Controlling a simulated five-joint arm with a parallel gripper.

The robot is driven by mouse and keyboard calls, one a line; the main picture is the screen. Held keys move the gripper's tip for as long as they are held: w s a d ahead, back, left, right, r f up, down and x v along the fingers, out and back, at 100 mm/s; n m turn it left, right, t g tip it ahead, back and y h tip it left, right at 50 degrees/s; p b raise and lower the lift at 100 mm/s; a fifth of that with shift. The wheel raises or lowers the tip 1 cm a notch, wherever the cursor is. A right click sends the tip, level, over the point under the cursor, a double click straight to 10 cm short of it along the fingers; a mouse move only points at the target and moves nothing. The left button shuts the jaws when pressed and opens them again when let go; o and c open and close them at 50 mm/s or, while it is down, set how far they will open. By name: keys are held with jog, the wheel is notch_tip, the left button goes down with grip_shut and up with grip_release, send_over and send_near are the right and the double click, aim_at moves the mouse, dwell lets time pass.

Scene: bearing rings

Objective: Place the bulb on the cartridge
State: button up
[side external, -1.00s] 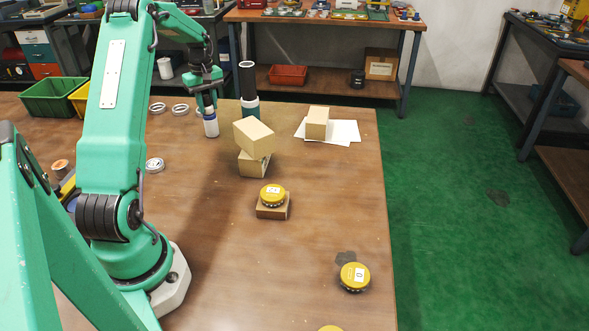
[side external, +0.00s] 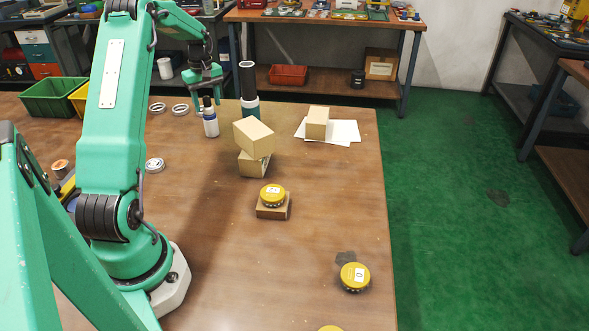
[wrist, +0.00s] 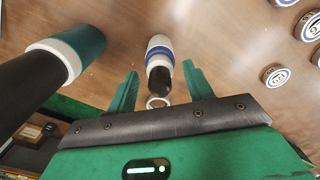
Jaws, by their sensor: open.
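A small white cylinder with a blue band and black neck (side external: 211,126) stands upright on the table; it also shows in the wrist view (wrist: 158,50). A taller black cylinder with teal and white bands (side external: 249,82) stands to its right, at the left in the wrist view (wrist: 70,55). Either may be the cartridge; I cannot tell which. I recognise no bulb. My gripper (side external: 206,99) is open and empty just above and behind the small cylinder. In the wrist view the open fingers (wrist: 160,74) frame its black end, apart from it.
Two stacked tan blocks (side external: 253,137) stand in front of the cylinders. Another block (side external: 317,123) sits on white paper. A yellow-topped round part (side external: 273,193) sits on a small wooden base; another (side external: 355,275) lies nearer the front.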

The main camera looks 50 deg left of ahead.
aim_at(208, 97)
notch_tip(208, 97, up, 11)
jog(key=shift+r, duration=0.1)
dwell(0.4)
dwell(0.5)
jog(key=d+r+m+t+y, duration=0.1)
jog(key=d+r+m, duration=0.3)
jog(key=d, duration=0.8)
jog(key=d+r+m+t, duration=0.1)
jog(key=d+r+m, duration=0.35)
jog(key=d, duration=0.65)
jog(key=s+d+f+m+t, duration=0.1)
jog(key=s+d+m, duration=0.3)
jog(key=d, duration=0.5)
jog(key=s+d+f+m+t+h, duration=0.1)
jog(key=s+d+f+m+t, duration=0.1)
jog(key=s+d+m, duration=0.3)
jog(key=shift+s+d+f+t, duration=0.3)
jog(key=shift+s+d+f, duration=0.5)
jog(key=shift+s+d, duration=1.55)
